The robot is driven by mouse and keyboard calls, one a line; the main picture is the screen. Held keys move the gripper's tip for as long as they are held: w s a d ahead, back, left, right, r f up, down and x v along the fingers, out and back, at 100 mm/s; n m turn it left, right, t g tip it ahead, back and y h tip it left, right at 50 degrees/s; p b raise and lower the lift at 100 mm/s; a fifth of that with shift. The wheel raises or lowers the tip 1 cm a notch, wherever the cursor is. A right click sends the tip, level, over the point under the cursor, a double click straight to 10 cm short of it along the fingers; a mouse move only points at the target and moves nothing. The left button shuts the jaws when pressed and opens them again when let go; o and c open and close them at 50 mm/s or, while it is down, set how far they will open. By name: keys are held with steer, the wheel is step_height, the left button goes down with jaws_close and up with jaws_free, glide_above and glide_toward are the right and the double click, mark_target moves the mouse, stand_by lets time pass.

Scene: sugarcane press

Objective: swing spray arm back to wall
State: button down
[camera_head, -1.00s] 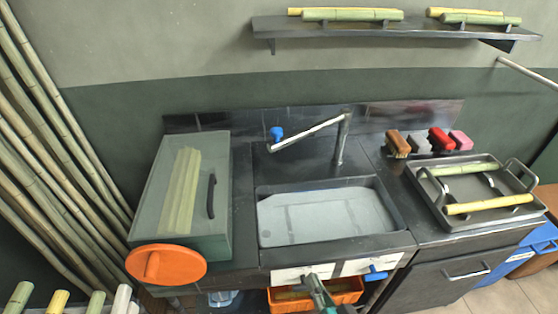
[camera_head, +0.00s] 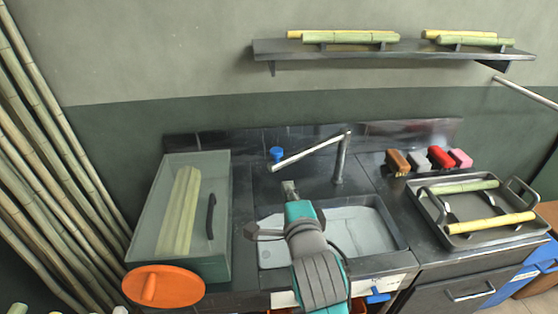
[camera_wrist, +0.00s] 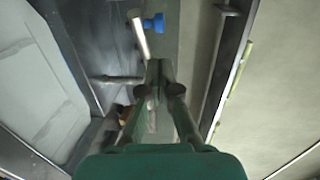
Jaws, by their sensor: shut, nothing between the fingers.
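The spray arm (camera_head: 310,151) is a thin metal tube reaching left and slightly forward from the top of an upright post (camera_head: 340,165) behind the sink. My arm hides part of the sink.
The sink (camera_head: 370,230) lies below my arm. A lidded box (camera_head: 155,205) of cane stands left, with an orange disc (camera_head: 165,287) before it. Brushes (camera_head: 440,157) and a cane tray (camera_head: 450,226) are right. A shelf (camera_head: 400,50) hangs on the wall.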

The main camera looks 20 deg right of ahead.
mark_target(277, 155)
steer(key=x, duration=1.4)
